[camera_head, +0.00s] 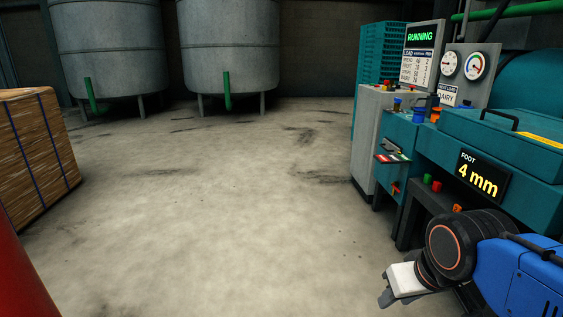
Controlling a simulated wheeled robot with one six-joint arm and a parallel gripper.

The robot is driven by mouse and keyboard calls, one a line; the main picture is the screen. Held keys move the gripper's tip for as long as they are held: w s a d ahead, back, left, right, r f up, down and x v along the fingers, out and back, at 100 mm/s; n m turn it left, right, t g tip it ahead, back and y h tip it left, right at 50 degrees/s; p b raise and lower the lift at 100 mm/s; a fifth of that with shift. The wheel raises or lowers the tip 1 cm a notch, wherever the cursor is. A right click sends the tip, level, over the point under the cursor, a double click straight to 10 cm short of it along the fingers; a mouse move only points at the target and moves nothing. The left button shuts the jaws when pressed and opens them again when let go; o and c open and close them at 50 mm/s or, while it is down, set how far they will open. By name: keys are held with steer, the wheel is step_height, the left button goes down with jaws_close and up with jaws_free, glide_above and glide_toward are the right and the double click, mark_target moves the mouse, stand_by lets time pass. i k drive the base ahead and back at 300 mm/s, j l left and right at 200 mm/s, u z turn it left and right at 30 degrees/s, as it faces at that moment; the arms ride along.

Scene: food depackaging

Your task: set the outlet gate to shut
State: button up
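The teal machine (530,146) stands at the right. On its near left face is a small dark handle (391,146) above a red, white and green marked plate (393,157). This may be the outlet gate's control, but I cannot tell its setting. A small red and orange fitting (395,188) sits below it. My gripper (385,299) is at the lower right, in front of the machine and well apart from the handle. It points down and left. Its fingers are small and partly hidden, so I cannot tell whether it is open.
A panel reads RUNNING (420,36), with two gauges (462,66) beside it. A display (480,178) reads FOOT 4 mm. Red and green buttons (432,184) sit below. Teal crates (380,52) stand behind. Tanks (228,45) and a strapped stack (38,150) border clear floor.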

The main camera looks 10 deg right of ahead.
mark_target(386, 145)
steer(key=i+j+z, duration=0.1)
steer(key=i+z, duration=0.15)
steer(key=i, duration=0.25)
steer(key=i+j+z, duration=0.15)
steer(key=i+z, duration=0.15)
steer(key=i, duration=0.15)
steer(key=i+j+z, duration=0.25)
steer(key=i, duration=0.2)
steer(key=i+j+z, duration=0.25)
steer(key=i+j+u, duration=0.15)
steer(key=i+j, duration=0.2)
steer(key=i, duration=0.15)
steer(key=i+j+u, duration=0.15)
steer(key=i, duration=0.35)
steer(key=j, duration=0.1)
